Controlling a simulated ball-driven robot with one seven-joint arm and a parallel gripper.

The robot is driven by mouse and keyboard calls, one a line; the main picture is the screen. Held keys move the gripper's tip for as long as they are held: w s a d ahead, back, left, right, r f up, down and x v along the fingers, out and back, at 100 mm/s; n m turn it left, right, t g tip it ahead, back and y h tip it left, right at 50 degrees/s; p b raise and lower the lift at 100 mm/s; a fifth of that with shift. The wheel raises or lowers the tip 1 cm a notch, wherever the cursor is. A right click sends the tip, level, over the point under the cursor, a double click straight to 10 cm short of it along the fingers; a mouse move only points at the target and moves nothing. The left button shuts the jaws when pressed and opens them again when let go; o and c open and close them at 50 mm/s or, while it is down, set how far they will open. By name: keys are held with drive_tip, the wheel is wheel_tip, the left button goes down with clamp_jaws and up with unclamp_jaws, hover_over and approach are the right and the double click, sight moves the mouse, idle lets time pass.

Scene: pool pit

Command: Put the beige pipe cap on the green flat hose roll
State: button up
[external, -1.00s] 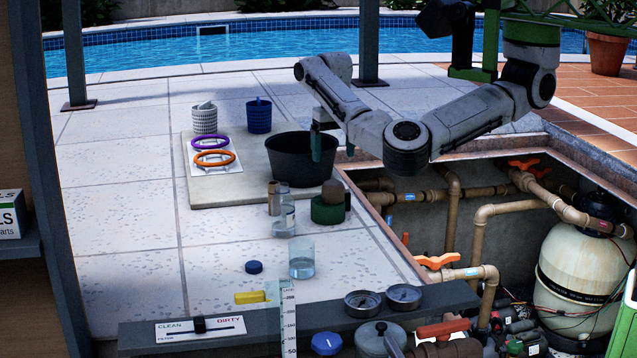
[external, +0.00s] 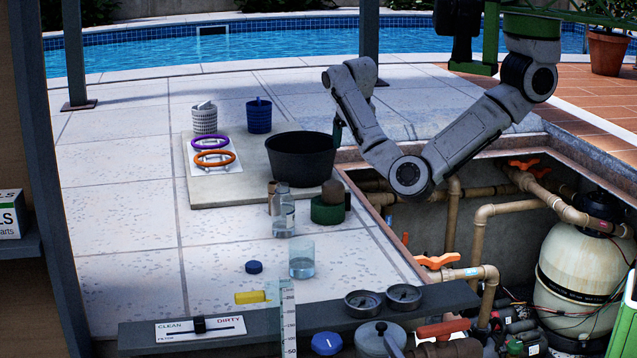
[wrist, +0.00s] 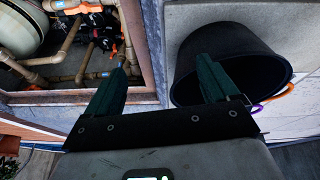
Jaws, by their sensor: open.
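A brownish-beige rounded piece (external: 333,190), which looks like the pipe cap, rests on top of the green flat hose roll (external: 326,212) in the external view. The roll lies on the paving by the pit's left edge. My gripper (external: 339,132) is behind and above them, at the right rim of the black tub, partly hidden by my arm. In the wrist view my gripper (wrist: 163,65) is open, with two green fingers apart and nothing between them. The roll and cap do not show in the wrist view.
The black tub (external: 301,158) stands behind the roll; it also shows in the wrist view (wrist: 232,62). A clear bottle (external: 283,217) and a tan cylinder (external: 272,192) stand left of the roll. A glass beaker (external: 302,260) stands in front. The open pipe pit (external: 455,205) lies right.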

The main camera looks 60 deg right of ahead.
drive_tip(key=s+d+f+n+h, duration=0.1)
drive_tip(key=s+d+f+n, duration=0.1)
drive_tip(key=s+d+f, duration=0.35)
drive_tip(key=s+d+f+n+h, duration=0.1)
drive_tip(key=s+d+f+n, duration=0.15)
drive_tip(key=d+f, duration=0.45)
drive_tip(key=s+a+f+n+y, duration=0.1)
drive_tip(key=s+a+f+y, duration=0.1)
drive_tip(key=s+f, duration=0.4)
drive_tip(key=s+a+f+n+g+y, duration=0.1)
drive_tip(key=s+a+f, duration=0.3)
drive_tip(key=s, duration=0.9)
wheel_tip(320, 180, down, 2)
drive_tip(key=shift+s+a+f+g+y, duration=0.2)
drive_tip(key=shift+s+a+g+y, duration=0.15)
drive_tip(key=shift+y, duration=0.45)
